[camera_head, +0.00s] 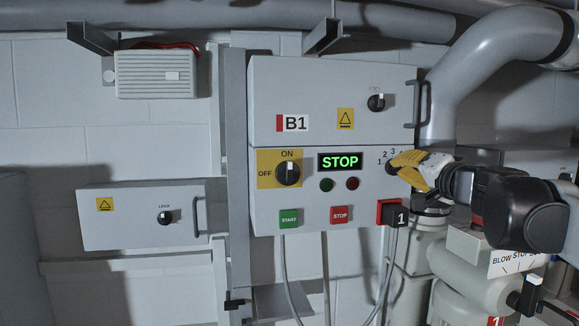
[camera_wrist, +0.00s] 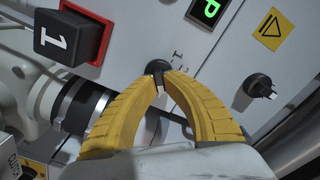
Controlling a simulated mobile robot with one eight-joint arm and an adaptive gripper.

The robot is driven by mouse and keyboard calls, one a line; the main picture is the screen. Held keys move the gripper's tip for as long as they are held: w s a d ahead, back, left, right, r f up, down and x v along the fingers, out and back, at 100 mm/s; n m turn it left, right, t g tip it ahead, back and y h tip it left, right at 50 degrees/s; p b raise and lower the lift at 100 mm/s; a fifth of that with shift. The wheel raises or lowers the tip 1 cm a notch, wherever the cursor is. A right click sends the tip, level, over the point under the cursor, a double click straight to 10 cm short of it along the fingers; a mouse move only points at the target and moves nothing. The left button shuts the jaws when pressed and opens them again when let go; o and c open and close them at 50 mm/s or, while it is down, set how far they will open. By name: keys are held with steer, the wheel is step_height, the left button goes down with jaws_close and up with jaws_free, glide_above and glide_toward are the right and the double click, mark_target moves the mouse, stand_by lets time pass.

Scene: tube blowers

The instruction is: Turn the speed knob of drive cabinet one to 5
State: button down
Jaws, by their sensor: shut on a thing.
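The drive cabinet (camera_head: 270,205) labelled B1 is on the wall, and its display (camera_head: 340,161) reads STOP in green. The black speed knob (camera_head: 391,168) is at the right of its lower panel, with the numbers 1, 2 and 3 visible around it. My yellow-fingered gripper (camera_head: 400,169) reaches in from the right and is shut on the knob. In the wrist view the fingertips (camera_wrist: 160,80) meet on the black knob (camera_wrist: 157,69). The fingers hide much of the dial and the higher numbers, so the knob's setting cannot be read.
Below the knob is a black plug marked 1 (camera_head: 400,217) in a red socket, with a cable hanging down. An ON/OFF switch (camera_head: 288,173) and START (camera_head: 289,219) and STOP (camera_head: 339,215) buttons are left. A lock knob (camera_head: 376,103) sits above. Pipes stand at right.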

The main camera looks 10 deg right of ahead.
steer(key=shift+d+f+m, duration=0.1)
steer(key=shift+m, duration=1.5)
steer(key=c, duration=1.5)
jaws_free()
steer(key=s, duration=1.2)
steer(key=shift+d, duration=0.2)
